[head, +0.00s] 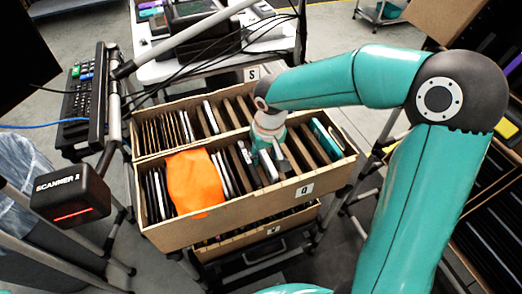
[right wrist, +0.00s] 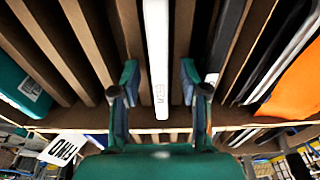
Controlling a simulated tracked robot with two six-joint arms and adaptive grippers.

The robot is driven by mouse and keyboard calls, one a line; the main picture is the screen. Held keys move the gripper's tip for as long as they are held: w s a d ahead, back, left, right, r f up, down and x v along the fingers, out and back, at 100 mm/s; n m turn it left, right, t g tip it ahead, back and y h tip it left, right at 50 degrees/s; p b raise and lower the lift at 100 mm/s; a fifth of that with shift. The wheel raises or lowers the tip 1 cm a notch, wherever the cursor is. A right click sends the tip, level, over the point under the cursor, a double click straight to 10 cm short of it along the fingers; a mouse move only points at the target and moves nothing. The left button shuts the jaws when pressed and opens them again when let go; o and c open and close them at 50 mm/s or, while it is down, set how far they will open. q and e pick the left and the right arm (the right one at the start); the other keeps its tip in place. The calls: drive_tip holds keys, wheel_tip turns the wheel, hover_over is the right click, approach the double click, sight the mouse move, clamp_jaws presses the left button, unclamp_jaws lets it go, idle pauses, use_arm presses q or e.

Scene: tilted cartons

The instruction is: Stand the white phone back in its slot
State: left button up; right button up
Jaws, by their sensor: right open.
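The white phone (right wrist: 157,60) is in the carton between brown cardboard dividers, with a small printed mark near its lower end. I cannot tell whether it is fully seated in a slot. My right gripper (right wrist: 159,85) is open, with one finger on each side of the phone and visible gaps between. In the head view my right gripper (head: 269,160) reaches down into the front row of the carton (head: 240,217) labelled Q, and the phone is mostly hidden there. My left gripper is not in view.
An orange cloth (head: 195,182) drapes over the front row, left of my right gripper. A teal item (head: 327,138) stands at the row's right end. Several dark and white devices fill other slots. A scanner (head: 70,195) stands at the left, and cables hang behind the carton.

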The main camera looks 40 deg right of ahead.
wheel_tip(320, 180, up, 12)
drive_tip(key=s, duration=0.1)
drive_tip(key=shift+s+a, duration=0.2)
drive_tip(key=shift+s, duration=0.15)
wheel_tip(320, 180, up, 7)
drive_tip(key=p, duration=0.6)
drive_tip(key=shift+f, duration=0.1)
idle(0.5)
